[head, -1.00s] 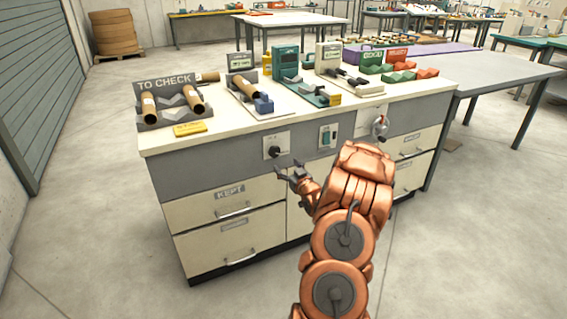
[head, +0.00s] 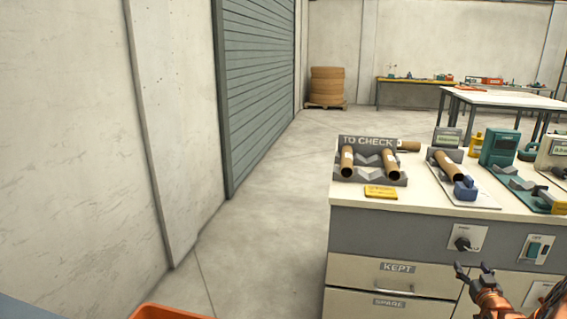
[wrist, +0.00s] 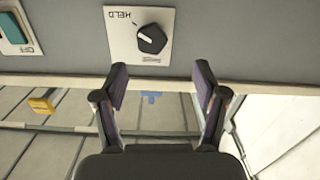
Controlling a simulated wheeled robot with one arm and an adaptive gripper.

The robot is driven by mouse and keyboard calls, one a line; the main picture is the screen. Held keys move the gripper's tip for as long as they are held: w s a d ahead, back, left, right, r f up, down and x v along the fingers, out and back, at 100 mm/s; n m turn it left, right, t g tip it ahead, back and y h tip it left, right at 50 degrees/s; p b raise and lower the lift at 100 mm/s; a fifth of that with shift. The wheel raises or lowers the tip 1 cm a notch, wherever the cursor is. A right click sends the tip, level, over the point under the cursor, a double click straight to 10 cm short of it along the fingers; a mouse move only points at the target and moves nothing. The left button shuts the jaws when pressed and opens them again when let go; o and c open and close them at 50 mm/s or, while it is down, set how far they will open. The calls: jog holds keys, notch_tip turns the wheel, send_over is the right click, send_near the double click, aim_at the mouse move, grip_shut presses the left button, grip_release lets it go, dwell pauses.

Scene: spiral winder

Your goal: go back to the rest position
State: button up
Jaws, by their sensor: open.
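My gripper (head: 474,270) is open and empty at the lower right of the head view, in front of the workbench (head: 400,226). In the wrist view its two fingers (wrist: 160,88) stand apart with nothing between them. A black rotary knob (wrist: 151,38) on a white plate marked HELD is just beyond the fingertips, apart from them. The same knob (head: 462,244) shows in the head view on the bench's grey front panel. Most of my arm is outside the head view.
A TO CHECK rack (head: 368,142) holds cardboard tubes on the bench top, with a yellow tag (head: 381,192) in front. The KEPT drawer (head: 395,267) is shut. An orange bin edge (head: 165,311) shows at the bottom. The floor left of the bench (head: 255,225) is clear.

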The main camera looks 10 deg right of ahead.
jog(key=w+a+r+n+g+y, duration=0.1)
jog(key=w+a+g+y, duration=0.2)
jog(key=a, duration=0.8)
jog(key=s+a+r+g, duration=0.1)
jog(key=s+a+g, duration=0.5)
jog(key=a, duration=0.6)
jog(key=s+a+r+n+g+y, duration=0.1)
jog(key=s+a+r+g, duration=0.15)
jog(key=s+a, duration=0.75)
jog(key=s+a+r+g+y, duration=0.15)
jog(key=s+a+g, duration=0.35)
jog(key=s, duration=0.9)
jog(key=s+a+r+n+g, duration=0.1)
jog(key=s+a+r+g, duration=0.2)
jog(key=s+a, duration=0.75)
notch_tip(320, 180, up, 18)
jog(key=s+d+t+p, duration=0.1)
jog(key=p, duration=1.6)
jog(key=shift+s+d, duration=0.25)
jog(key=shift+s, duration=0.05)
jog(key=shift+c, duration=0.2)
